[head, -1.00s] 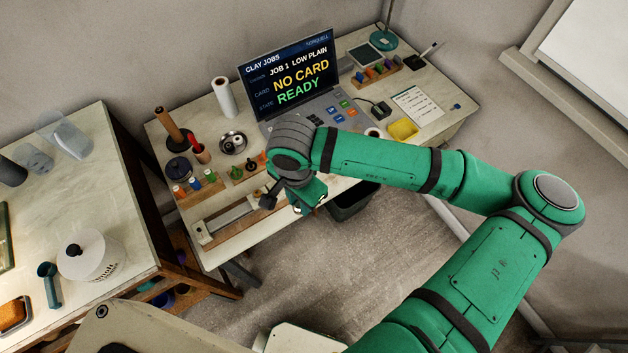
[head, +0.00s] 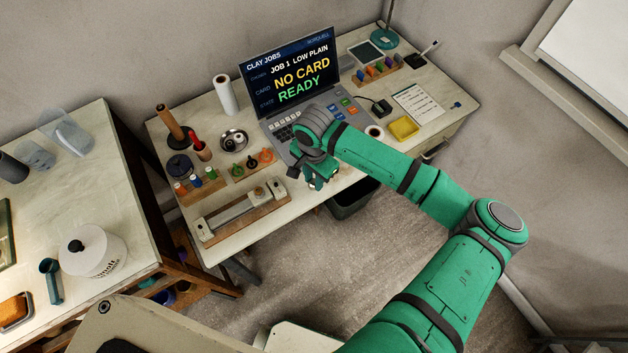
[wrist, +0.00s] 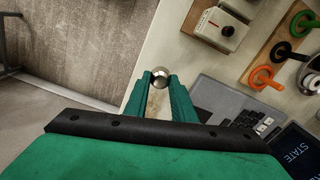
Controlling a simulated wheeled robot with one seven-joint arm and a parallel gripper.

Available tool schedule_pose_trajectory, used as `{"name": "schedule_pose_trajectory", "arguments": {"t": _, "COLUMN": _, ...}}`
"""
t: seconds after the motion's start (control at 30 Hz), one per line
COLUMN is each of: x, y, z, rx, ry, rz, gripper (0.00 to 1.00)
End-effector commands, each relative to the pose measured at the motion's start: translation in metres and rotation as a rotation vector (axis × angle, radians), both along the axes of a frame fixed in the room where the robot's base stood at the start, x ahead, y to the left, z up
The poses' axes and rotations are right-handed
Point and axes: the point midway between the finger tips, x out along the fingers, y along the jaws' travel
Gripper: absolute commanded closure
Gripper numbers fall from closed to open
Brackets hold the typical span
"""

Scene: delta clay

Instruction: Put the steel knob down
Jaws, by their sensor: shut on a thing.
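The steel knob (wrist: 160,77) is a shiny round ball in the wrist view. My gripper (wrist: 160,88) is shut on it, with the knob between the tips of its two green fingers. Below it in the wrist view is the pale worktop near its front edge. In the head view my gripper (head: 318,184) is over the front edge of the desk (head: 245,237), in front of the laptop-like console (head: 315,105). The knob cannot be made out in the head view. I cannot tell how high it is above the worktop.
A steel bowl (head: 233,141) and a yellow tray (head: 404,127) are on the desk. A dark bin (head: 352,200) stands below the front edge.

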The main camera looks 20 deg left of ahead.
Motion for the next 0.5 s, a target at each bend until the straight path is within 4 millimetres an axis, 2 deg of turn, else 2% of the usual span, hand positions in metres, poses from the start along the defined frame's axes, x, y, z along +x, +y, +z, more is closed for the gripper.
{"name": "schedule_pose_trajectory", "arguments": {"t": 0.03, "x": -0.001, "y": 0.000, "z": -0.008, "rx": 0.002, "ry": 0.004, "rz": -0.002, "gripper": 0.98}}
{"name": "schedule_pose_trajectory", "arguments": {"t": 0.13, "x": 0.000, "y": 0.000, "z": -0.016, "rx": 0.000, "ry": 0.001, "rz": -0.001, "gripper": 0.98}}
{"name": "schedule_pose_trajectory", "arguments": {"t": 0.5, "x": 0.000, "y": 0.000, "z": -0.019, "rx": 0.000, "ry": 0.000, "rz": 0.000, "gripper": 0.98}}
